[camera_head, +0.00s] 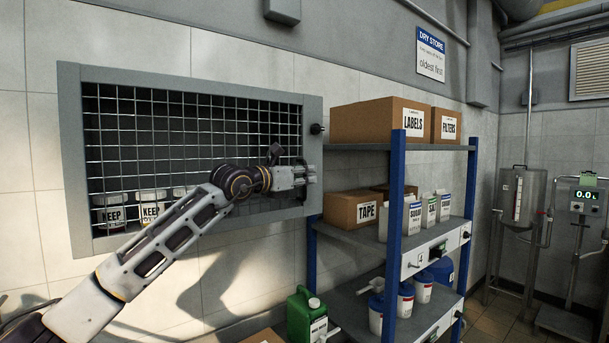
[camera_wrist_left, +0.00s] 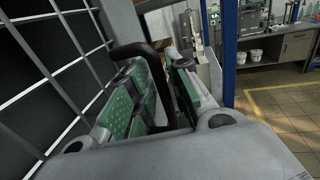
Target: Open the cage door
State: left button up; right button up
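The cage door (camera_head: 180,111) is a wire-mesh panel in a grey frame (camera_head: 312,110) on the tiled wall. It looks shut, and its mesh also shows at the left of the wrist view (camera_wrist_left: 60,75). A black bar handle (camera_wrist_left: 135,50) stands out near the door's right side. My left gripper (camera_head: 304,175) is at this handle, its green-padded fingers (camera_wrist_left: 166,88) close together on either side of the bar. The fingers hide part of the handle. A black knob (camera_head: 317,129) sits on the frame's right side, above the gripper. My right gripper is out of view.
Labelled containers (camera_head: 152,210) stand behind the mesh. A blue-post shelf (camera_head: 396,200) with boxes and bottles stands close to the right of the cage. A green jug (camera_head: 305,316) is below. Open floor (camera_wrist_left: 285,115) lies farther right.

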pick_arm(q)
jog(key=c, duration=0.4)
grip_shut()
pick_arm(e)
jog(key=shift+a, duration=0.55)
pick_arm(q)
jog(key=shift+s, duration=0.1)
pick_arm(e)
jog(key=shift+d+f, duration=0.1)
